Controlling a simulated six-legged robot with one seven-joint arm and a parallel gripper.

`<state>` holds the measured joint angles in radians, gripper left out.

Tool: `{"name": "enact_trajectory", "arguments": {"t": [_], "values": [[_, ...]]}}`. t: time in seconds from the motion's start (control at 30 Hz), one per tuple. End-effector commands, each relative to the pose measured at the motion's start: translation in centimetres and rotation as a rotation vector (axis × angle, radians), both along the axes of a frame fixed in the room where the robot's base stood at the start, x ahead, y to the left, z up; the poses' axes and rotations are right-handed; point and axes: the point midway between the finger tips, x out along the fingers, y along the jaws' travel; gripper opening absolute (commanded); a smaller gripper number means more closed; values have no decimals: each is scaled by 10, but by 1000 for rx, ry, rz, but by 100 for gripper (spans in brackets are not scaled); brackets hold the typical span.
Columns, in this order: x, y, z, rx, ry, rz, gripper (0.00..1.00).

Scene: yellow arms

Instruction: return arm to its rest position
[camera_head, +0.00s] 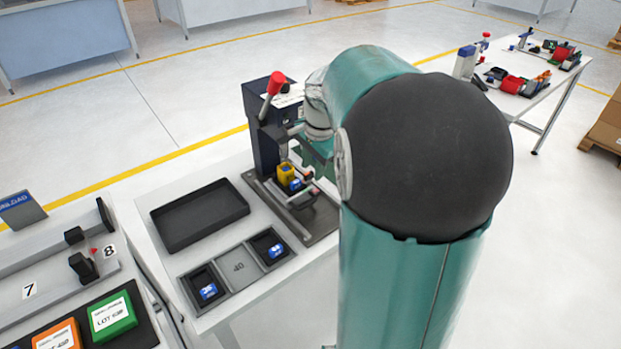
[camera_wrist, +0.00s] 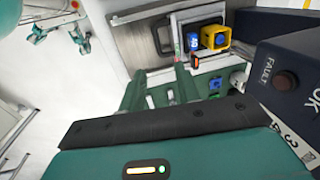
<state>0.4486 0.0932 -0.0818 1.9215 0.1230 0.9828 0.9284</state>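My teal arm with its large black joint fills the middle of the head view and hides much of the bench behind it. In the wrist view my gripper (camera_wrist: 158,84) shows two teal fingers with a gap between them and nothing held that I can see. Beyond the fingertips are a yellow block (camera_wrist: 216,37) with a blue face and a small blue piece (camera_wrist: 193,42), at the press. In the head view the yellow block (camera_head: 286,172) sits on the press base, close to my wrist.
The dark press (camera_head: 262,125) has a red-knobbed lever (camera_head: 275,84). A black tray (camera_head: 198,215) is empty; beside it, a grey holder (camera_head: 239,267) has blue pieces in its end pockets. Left are orange and green (camera_head: 112,316) lot boxes.

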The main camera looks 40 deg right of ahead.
Motion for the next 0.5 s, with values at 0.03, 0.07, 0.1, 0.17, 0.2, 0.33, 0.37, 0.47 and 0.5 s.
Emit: {"name": "enact_trajectory", "arguments": {"t": [0.03,0.07,0.1,0.17,0.2,0.33,0.37,0.47,0.5], "values": [[-1,0,5,-1,-1,0,33],[-1,0,7,-1,-1,0,33],[-2,0,9,0,-1,0,33],[-2,0,10,0,0,0,33],[-2,0,11,0,0,0,33],[-2,0,11,1,0,0,33],[-2,0,10,1,0,0,33],[-2,0,10,1,0,0,33],[-2,0,10,1,0,0,33]]}}
